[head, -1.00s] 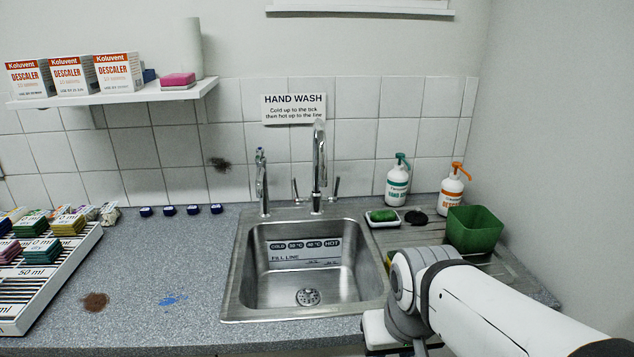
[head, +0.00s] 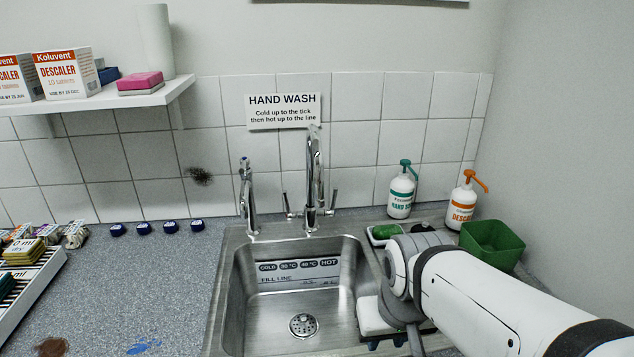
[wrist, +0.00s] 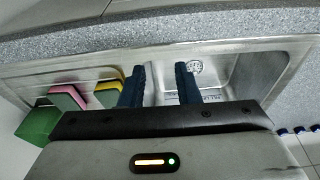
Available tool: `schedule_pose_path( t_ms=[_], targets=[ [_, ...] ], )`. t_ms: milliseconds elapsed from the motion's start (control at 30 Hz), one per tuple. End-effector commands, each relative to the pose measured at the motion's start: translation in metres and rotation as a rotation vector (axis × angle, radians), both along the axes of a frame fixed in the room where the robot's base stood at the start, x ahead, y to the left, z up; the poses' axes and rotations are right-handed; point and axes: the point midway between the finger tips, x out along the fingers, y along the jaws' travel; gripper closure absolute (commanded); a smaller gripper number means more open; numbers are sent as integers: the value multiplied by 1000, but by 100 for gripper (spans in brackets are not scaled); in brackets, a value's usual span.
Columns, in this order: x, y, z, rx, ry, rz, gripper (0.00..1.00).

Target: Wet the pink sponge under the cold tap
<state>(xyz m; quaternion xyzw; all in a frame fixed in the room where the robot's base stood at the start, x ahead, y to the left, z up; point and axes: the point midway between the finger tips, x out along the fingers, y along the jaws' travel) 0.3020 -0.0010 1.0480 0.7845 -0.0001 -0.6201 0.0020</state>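A pink sponge (wrist: 68,97) lies on the draining board beside the sink in the wrist view, next to a yellow sponge (wrist: 107,93). Both are hidden behind my arm in the head view. Another pink item (head: 139,81) with a pale underside sits on the wall shelf. My gripper (wrist: 160,86) is open and empty, its dark fingers apart near the sink's right edge. The sink (head: 262,330) has a slim single tap (head: 247,200) and a taller mixer (head: 313,180) with two side levers. I cannot tell which is cold. No water stream shows.
A green tub (head: 491,244), a hand soap bottle (head: 401,192) and a descaler bottle (head: 461,205) stand right of the sink. Several blue caps (head: 170,226) line the counter's back. A white rack (head: 38,285) is at left. The counter left of the sink is mostly clear.

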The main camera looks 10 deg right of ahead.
Motion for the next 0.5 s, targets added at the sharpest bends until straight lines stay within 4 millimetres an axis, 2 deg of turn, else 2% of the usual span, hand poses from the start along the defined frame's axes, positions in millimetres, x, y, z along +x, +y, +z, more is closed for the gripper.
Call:
schedule_pose_path(
  t_ms=[167, 267, 300, 367, 467, 500],
  targets=[
    [2, 0, 0, -1, -3, -1, 71],
    [18, -3, -2, -7, -39, -10, 71],
    [31, -13, -3, -14, -69, -2, 71],
    [58, -21, -4, -25, -130, -14, 71],
    [118, -30, -7, -42, -275, -34, 71],
    [145, -34, -7, -47, -343, -39, 71]
  ],
)
